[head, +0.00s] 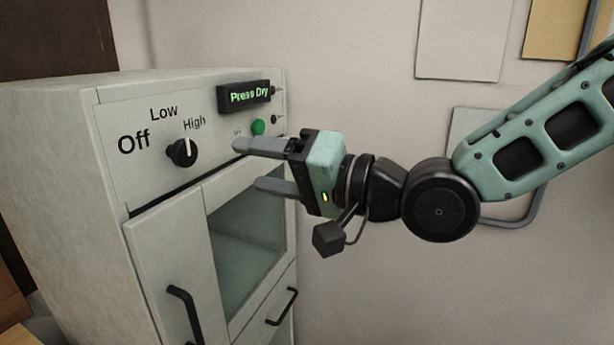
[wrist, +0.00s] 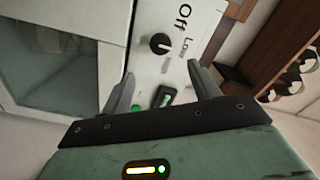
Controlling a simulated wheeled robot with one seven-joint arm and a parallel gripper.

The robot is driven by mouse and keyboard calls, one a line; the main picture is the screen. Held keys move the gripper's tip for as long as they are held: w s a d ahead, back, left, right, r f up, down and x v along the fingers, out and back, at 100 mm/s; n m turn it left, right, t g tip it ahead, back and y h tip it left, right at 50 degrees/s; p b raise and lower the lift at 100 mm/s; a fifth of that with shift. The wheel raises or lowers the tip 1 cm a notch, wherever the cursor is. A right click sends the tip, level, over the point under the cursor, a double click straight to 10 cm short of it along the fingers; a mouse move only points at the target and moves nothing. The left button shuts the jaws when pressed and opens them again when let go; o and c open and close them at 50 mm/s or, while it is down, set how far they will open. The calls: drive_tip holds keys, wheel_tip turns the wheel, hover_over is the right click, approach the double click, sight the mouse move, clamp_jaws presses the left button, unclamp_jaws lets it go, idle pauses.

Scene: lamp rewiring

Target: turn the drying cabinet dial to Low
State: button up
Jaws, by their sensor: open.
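The dial (head: 184,152) is a round black knob with a white pointer mark on the cabinet's upper panel. The labels Off, Low and High stand around it, and the mark points up and slightly right, towards High. The dial also shows in the wrist view (wrist: 160,43), beyond the fingertips. The drying cabinet (head: 165,190) is off-white with a glass window. My gripper (head: 247,164) is open and empty, its fingers pointing left, to the right of the dial and apart from it. In the wrist view, the gripper (wrist: 160,72) has its fingers spread with the panel between them.
A display (head: 244,96) reading "Press Dry" and a green button (head: 258,127) sit right of the dial, close to my gripper. Black handles (head: 186,315) stick out from the door and drawer below. Brown shelving (wrist: 265,45) stands at the right in the wrist view.

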drive_tip(key=shift+p+v, duration=0.5)
drive_tip(key=shift+v, duration=2.45)
